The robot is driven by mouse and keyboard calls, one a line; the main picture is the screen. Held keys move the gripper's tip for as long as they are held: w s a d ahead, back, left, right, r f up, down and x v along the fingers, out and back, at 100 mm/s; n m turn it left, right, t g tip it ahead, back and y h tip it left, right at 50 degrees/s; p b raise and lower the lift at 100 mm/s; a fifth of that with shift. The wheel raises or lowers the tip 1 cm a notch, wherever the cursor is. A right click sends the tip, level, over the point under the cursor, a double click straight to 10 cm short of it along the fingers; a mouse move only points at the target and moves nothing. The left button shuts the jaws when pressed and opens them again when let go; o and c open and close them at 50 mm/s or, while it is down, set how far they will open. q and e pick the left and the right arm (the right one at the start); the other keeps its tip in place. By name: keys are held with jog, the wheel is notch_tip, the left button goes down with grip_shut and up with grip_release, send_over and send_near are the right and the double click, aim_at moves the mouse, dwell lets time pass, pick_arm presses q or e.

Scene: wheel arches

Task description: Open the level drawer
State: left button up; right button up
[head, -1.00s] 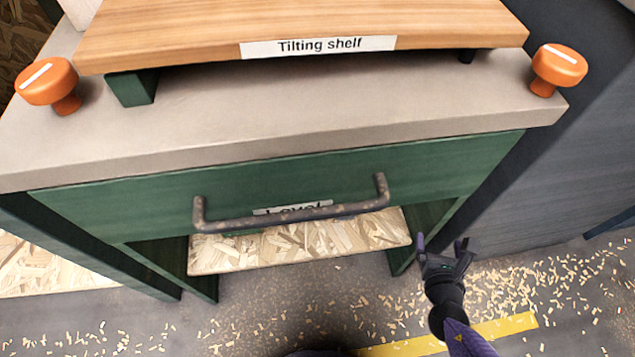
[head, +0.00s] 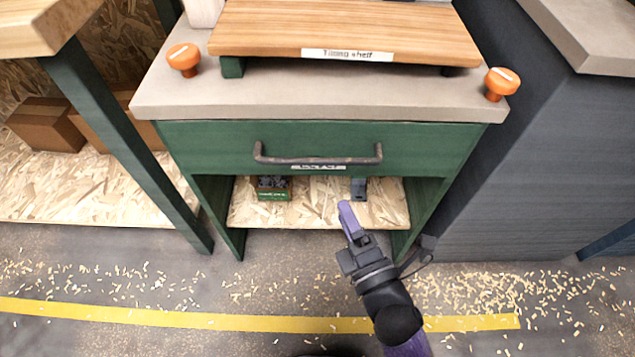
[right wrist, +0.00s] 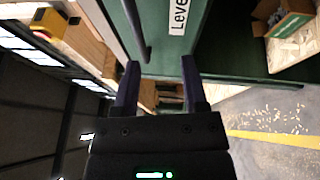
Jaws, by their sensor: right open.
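The green level drawer (head: 220,150) sits under the grey worktop in the head view and looks closed. Its dark bar handle (head: 318,160) runs across the front, partly over the label. My right gripper (head: 347,212) is in front of and below the handle's right half, apart from it. In the right wrist view, the open, empty fingers (right wrist: 158,85) point toward the drawer front. The handle (right wrist: 137,30) lies ahead of them, near the left finger, and the label (right wrist: 180,15) is beyond. My left gripper is out of view.
A wooden tilting shelf (head: 340,30) stands on the worktop (head: 310,98) between two orange knobs (head: 184,59) (head: 502,83). Below the drawer, a chipboard shelf (head: 320,212) holds a small green box (head: 272,188). A table leg (head: 125,130) stands left, a grey cabinet (head: 540,150) right.

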aim_at(323, 159)
jog(key=shift+m+t, duration=0.3)
jog(key=shift+t, duration=0.1)
jog(key=b+x, duration=0.1)
jog(key=x, duration=0.2)
jog(key=r+b+x, duration=0.1)
jog(key=x, duration=0.2)
jog(key=r+b+x, duration=0.1)
jog(key=x, duration=0.2)
jog(key=shift+s+a+r, duration=0.1)
jog(key=shift+s+a, duration=0.05)
jog(key=shift+s, duration=0.05)
jog(key=shift+w+a+r, duration=0.1)
jog(key=shift+w, duration=0.2)
pick_arm(q)
jog(key=shift+s+d+f, duration=0.1)
jog(key=shift+s+f, duration=1)
pick_arm(e)
grip_shut()
